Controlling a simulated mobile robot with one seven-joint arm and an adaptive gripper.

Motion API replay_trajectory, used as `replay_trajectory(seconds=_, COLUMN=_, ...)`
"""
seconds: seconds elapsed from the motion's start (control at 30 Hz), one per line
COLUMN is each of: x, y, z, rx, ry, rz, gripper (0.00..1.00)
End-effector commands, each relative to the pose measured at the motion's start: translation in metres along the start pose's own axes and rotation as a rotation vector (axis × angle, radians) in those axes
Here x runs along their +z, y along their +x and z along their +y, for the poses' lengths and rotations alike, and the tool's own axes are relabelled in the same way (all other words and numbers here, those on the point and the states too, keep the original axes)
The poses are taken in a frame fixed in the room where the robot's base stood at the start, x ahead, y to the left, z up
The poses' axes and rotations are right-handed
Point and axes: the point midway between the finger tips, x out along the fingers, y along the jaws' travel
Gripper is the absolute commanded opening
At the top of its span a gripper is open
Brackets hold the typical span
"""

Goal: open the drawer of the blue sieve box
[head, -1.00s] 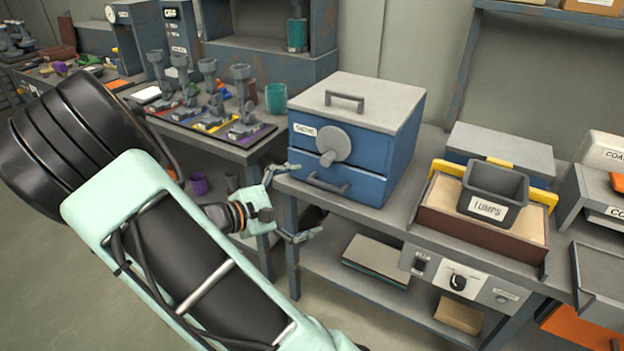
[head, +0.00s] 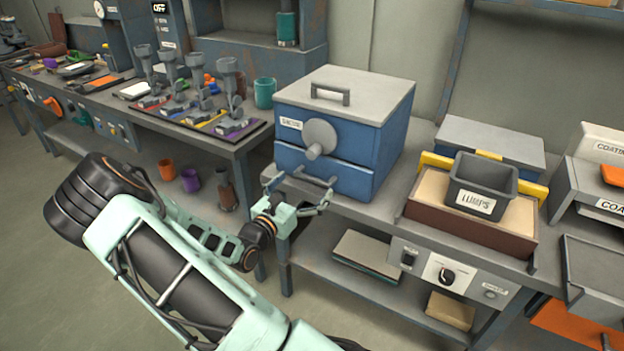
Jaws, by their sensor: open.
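The blue sieve box (head: 388,150) stands on the grey bench, with a grey lid (head: 368,92) and a round grey knob (head: 319,138) on its upper front. Its blue drawer (head: 350,178) is the lower front panel, flush with the box, and has a grey bar handle (head: 314,178). My gripper (head: 301,185) is open and empty just in front of the drawer. One finger is near the left end of the handle and one near the right end. I cannot tell whether either touches it.
A lumps bin (head: 482,184) sits on a sand-coloured tray with yellow handles to the right. A rack of grey tools (head: 190,95) and a teal cup (head: 265,93) are on the left bench. The bench's lower shelf (head: 370,288) is below my gripper.

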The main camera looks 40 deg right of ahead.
Motion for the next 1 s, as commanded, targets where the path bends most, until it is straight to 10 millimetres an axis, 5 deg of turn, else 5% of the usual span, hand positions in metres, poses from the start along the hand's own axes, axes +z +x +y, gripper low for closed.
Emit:
replay_trajectory(seconds=0.23, x=-0.001, y=0.032, z=0.0, rx=-0.001, ry=0.001, rz=0.0, gripper=1.0)
replay_trajectory(seconds=0.6, x=0.0, y=0.037, z=0.0, rx=0.001, ry=0.0, rz=0.001, gripper=1.0)
replay_trajectory(seconds=1.0, x=0.0, y=0.036, z=0.0, rx=0.0, ry=0.0, rz=0.001, gripper=0.56)
